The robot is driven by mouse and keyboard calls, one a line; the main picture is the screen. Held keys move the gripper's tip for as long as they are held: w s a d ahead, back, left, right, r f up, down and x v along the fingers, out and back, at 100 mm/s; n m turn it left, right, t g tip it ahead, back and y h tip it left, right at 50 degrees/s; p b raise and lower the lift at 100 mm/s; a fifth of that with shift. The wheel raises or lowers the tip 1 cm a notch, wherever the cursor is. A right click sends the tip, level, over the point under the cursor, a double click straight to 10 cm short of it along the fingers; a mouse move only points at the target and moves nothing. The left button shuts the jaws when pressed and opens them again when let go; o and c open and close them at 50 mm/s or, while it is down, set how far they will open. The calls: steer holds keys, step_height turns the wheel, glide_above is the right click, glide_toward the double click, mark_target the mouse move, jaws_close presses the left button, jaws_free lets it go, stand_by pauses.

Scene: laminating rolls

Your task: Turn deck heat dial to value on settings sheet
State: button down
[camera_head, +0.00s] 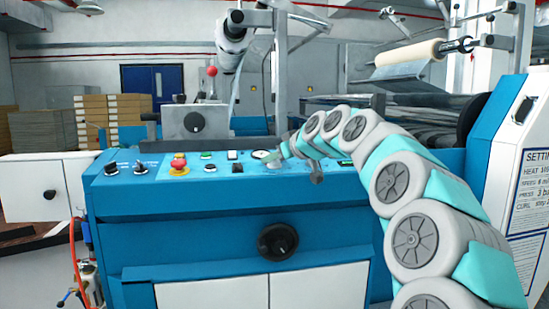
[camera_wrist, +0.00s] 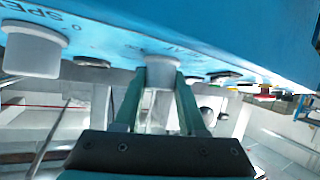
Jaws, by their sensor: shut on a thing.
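My gripper (camera_head: 274,159) is at the blue control panel in the head view, reaching in from the right. In the wrist view my gripper (camera_wrist: 162,78) has its two teal fingers shut on a pale grey dial (camera_wrist: 161,71), one finger on each side. The white settings sheet (camera_head: 532,190) is on the machine's side panel at far right, cut off by the picture edge.
Another grey knob (camera_wrist: 33,50) sits left in the wrist view beside lettering beginning "SPE". A red emergency button (camera_head: 179,166) and small switches share the panel. A black handwheel (camera_head: 278,242) protrudes below. A lever knob (camera_head: 316,176) stands close to my arm.

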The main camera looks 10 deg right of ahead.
steer(key=m+t+h+p, duration=0.1)
steer(key=m+h+p, duration=0.1)
steer(key=m+h, duration=0.3)
steer(key=shift+d+r+m+h+p, duration=0.1)
steer(key=shift+m+h+p, duration=0.3)
steer(key=shift+m, duration=0.1)
steer(key=m+h, duration=0.2)
steer(key=m, duration=0.1)
steer(key=shift+h+p, duration=0.3)
steer(key=shift+p, duration=0.1)
steer(key=shift+a+m+g+h, duration=0.1)
steer(key=shift+m+g+h, duration=0.65)
steer(key=shift+m+h, duration=0.55)
steer(key=shift+a+m+g+h, duration=0.1)
steer(key=shift+m+g+h, duration=0.8)
steer(key=shift+m, duration=0.7)
steer(key=shift+f+m+g+h, duration=0.2)
steer(key=shift+m+g+h, duration=0.2)
steer(key=shift+m, duration=0.4)
steer(key=shift+m+g+h, duration=0.45)
steer(key=shift+m+h, duration=0.05)
steer(key=shift+m, duration=0.3)
steer(key=shift+d+g, duration=0.1)
steer(key=shift+g, duration=0.4)
steer(key=shift+r, duration=0.1)
